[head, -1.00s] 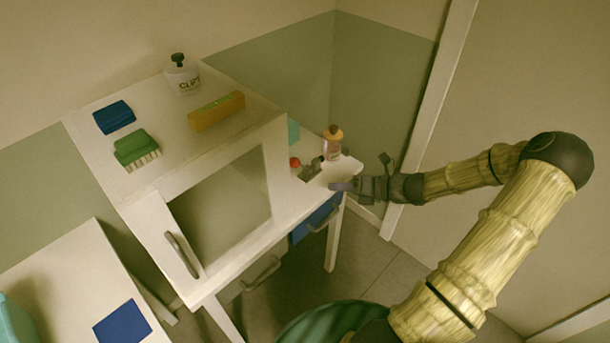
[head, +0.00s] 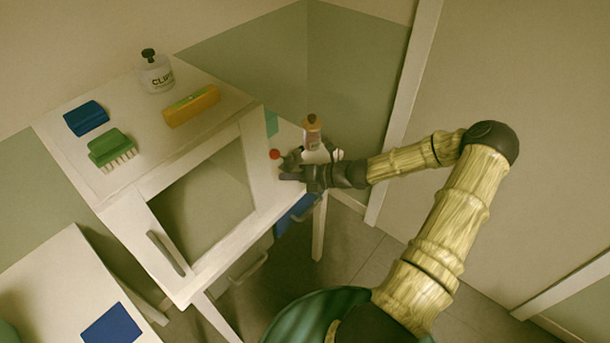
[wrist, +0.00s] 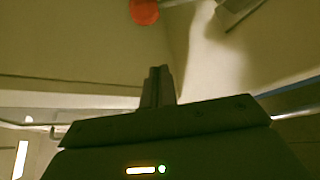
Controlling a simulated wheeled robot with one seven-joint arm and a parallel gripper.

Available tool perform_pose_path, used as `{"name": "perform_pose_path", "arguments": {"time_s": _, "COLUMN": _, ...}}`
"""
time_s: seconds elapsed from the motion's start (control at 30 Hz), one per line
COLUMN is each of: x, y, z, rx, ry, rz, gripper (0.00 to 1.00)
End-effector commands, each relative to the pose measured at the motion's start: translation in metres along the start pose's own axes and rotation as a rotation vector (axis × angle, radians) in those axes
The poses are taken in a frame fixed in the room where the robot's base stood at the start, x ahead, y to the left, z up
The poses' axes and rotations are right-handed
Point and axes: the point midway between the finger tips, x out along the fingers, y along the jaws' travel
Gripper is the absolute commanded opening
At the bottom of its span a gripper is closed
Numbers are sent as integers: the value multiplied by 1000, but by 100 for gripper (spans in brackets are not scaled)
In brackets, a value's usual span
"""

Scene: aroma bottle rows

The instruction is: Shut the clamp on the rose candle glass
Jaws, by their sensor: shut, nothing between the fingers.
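My gripper (head: 284,176) is low over the right end of the white bench in the head view, its fingers pointing left. Its fingers (wrist: 158,86) are together and empty in the wrist view. A red round knob (head: 275,154) is just beyond and left of the fingertips; it also shows at the top of the wrist view (wrist: 144,11), apart from the fingers. A dark grey part (head: 292,158) beside the knob looks like the clamp, partly hidden by my gripper. An orange-capped bottle (head: 312,132) stands behind. I cannot make out the rose candle glass for certain.
A white cabinet (head: 190,140) left of my gripper carries a blue block (head: 87,118), a green brush (head: 110,148), a yellow block (head: 192,106) and a clear jar (head: 157,74). Wall stands behind.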

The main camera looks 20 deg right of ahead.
Motion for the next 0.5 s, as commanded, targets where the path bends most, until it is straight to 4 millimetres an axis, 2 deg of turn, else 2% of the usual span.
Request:
{"name": "perform_pose_path", "arguments": {"time_s": 0.03, "x": 9, "y": 1, "z": 1, "rx": 1, "ry": 1, "rz": 2, "gripper": 0}}
{"name": "perform_pose_path", "arguments": {"time_s": 0.1, "x": 8, "y": 2, "z": 17, "rx": -7, "ry": 0, "rz": -3, "gripper": 0}}
{"name": "perform_pose_path", "arguments": {"time_s": 0.23, "x": 12, "y": 1, "z": 32, "rx": -4, "ry": 1, "rz": -3, "gripper": 0}}
{"name": "perform_pose_path", "arguments": {"time_s": 0.5, "x": 14, "y": 0, "z": 39, "rx": 0, "ry": 0, "rz": -1, "gripper": 0}}
